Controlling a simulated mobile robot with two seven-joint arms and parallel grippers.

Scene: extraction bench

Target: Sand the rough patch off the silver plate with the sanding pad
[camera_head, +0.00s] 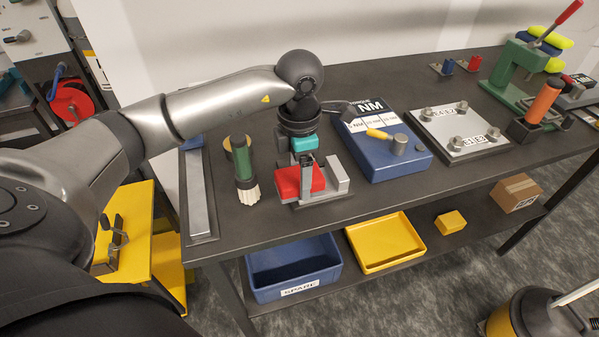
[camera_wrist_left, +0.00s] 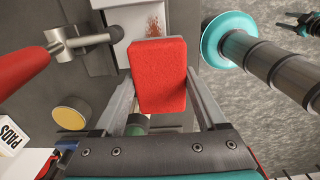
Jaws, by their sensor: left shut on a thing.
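My left gripper (camera_head: 306,178) is shut on the red sanding pad (camera_wrist_left: 160,75), which sits between its two fingers. The pad also shows in the head view (camera_head: 287,184), over the small grey fixture. In the left wrist view the pale silver plate (camera_wrist_left: 127,28) lies just beyond the pad, with the reddish-brown rough patch (camera_wrist_left: 156,24) on it. The pad hides the near part of the plate. I cannot tell whether the pad touches it. In the left wrist view, dark jaws at the upper right look like my right gripper (camera_wrist_left: 296,21); their opening is unclear.
A green-handled brush (camera_head: 243,170) and a long metal bar (camera_head: 198,195) lie left of the fixture. A blue box marked NM (camera_head: 415,162) stands to its right, with a bolted plate (camera_head: 433,118) beyond. The bench's front edge is close.

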